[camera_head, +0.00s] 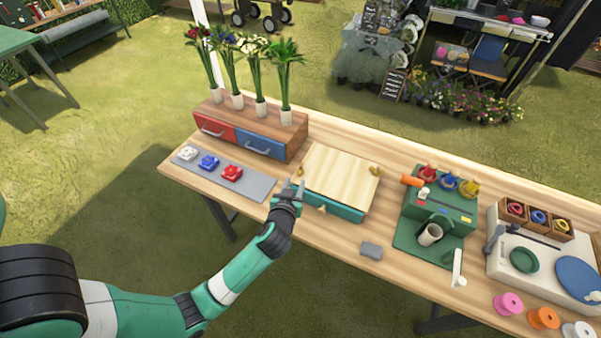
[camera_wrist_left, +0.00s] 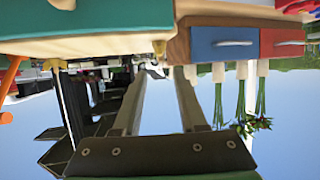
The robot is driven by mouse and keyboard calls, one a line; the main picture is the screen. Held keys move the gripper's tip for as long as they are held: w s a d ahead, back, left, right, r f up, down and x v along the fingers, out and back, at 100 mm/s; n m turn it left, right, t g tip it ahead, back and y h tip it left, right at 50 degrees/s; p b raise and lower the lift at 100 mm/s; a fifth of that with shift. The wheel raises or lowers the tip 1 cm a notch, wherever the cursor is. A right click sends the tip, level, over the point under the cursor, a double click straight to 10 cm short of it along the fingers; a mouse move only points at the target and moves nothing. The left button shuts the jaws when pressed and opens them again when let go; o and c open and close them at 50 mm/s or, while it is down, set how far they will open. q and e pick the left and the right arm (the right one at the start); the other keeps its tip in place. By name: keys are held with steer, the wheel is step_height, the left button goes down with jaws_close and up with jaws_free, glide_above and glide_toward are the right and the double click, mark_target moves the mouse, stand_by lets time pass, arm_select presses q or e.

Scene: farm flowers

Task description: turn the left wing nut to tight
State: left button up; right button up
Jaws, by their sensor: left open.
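The flower press has a pale wooden top plate (camera_head: 340,176) over a teal base (camera_head: 335,208). The left wing nut (camera_head: 300,170), small and brass, is at the plate's left end; it also shows in the upside-down left wrist view (camera_wrist_left: 158,47). The right wing nut (camera_head: 376,170) is at the far right corner. My left gripper (camera_head: 293,187) is open at the press's left side, on the near side of the left wing nut. In the wrist view, the nut appears beyond and between the fingertips (camera_wrist_left: 161,73), with nothing held. My right gripper is out of view.
A drawer box with red and blue fronts (camera_head: 255,143) and potted flowers stands behind left. A grey mat (camera_head: 255,185) with small coloured pieces lies left.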

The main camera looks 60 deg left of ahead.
mark_target(300, 169)
arm_select(q)
steer(key=b+x, duration=0.4)
steer(key=x, duration=0.6)
steer(key=shift+w+a+f, duration=0.15)
steer(key=shift+w+a, duration=0.1)
steer(key=shift+a, duration=0.1)
jaws_close()
